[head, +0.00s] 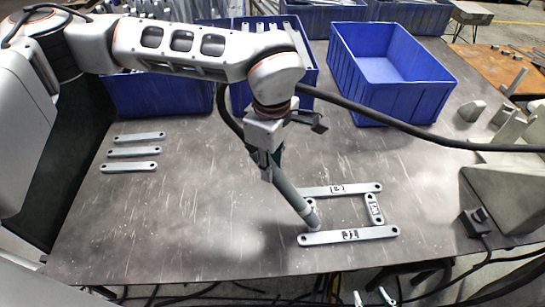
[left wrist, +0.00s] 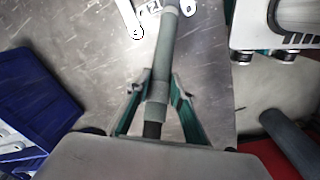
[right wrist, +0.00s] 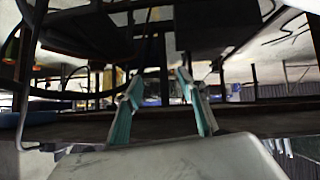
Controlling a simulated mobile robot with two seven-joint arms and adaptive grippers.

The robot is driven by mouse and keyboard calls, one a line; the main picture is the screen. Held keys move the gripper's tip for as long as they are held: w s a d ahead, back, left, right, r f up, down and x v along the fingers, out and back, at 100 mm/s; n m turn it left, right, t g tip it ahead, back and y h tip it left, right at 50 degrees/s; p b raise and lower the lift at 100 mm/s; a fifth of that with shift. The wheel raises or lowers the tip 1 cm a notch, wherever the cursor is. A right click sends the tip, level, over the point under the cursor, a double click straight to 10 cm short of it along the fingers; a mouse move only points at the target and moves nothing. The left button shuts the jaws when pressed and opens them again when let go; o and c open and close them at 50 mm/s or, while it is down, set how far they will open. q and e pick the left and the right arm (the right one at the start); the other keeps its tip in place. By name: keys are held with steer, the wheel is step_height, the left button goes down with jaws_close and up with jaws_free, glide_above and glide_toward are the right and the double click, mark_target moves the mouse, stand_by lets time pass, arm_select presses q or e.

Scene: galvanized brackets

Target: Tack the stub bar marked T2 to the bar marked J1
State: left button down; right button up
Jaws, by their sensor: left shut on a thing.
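My left gripper (head: 268,165) is shut on a grey welding torch (head: 292,197), which slants down to the right. In the left wrist view the torch (left wrist: 168,45) runs up from between the fingers (left wrist: 157,88). The torch's lower end is close to the left end of the front marked bar (head: 350,235); I cannot tell whether it touches. A back marked bar (head: 335,189) lies roughly parallel. A short marked bar (head: 374,209) spans between them at the right. The marks are too small to read surely. My right gripper (right wrist: 158,88) is open and empty, outside the head view.
Three plain bars (head: 134,152) lie at the table's left. A blue bin (head: 390,85) and other blue bins stand along the back. A black cable (head: 400,125) crosses above the table. Grey blocks (head: 505,175) and a small dark device (head: 477,222) are at the right. The front-left table is clear.

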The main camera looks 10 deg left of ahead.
arm_select(q)
steer(key=shift+f, duration=0.35)
steer(key=shift+r, duration=0.15)
arm_select(e)
steer(key=shift+w+d+r+t, duration=0.15)
steer(key=shift+w+r+t, duration=0.15)
steer(key=shift+w+r, duration=0.4)
arm_select(q)
steer(key=shift+d, duration=0.1)
arm_select(e)
steer(key=shift+s+f, duration=0.2)
steer(key=shift+f, duration=0.15)
arm_select(q)
steer(key=shift+f, duration=0.35)
arm_select(e)
steer(key=shift+r, duration=0.15)
arm_select(q)
steer(key=shift+f, duration=0.1)
stand_by(1.0)
steer(key=shift+r+p, duration=1.6)
steer(key=shift+r, duration=1.1)
steer(key=shift+f, duration=0.1)
arm_select(e)
steer(key=r, duration=0.2)
steer(key=w+r, duration=0.1)
steer(key=r, duration=0.1)
steer(key=shift+w+r, duration=0.15)
steer(key=shift+w, duration=0.05)
steer(key=shift+s+f, duration=0.15)
steer(key=shift+f, duration=0.15)
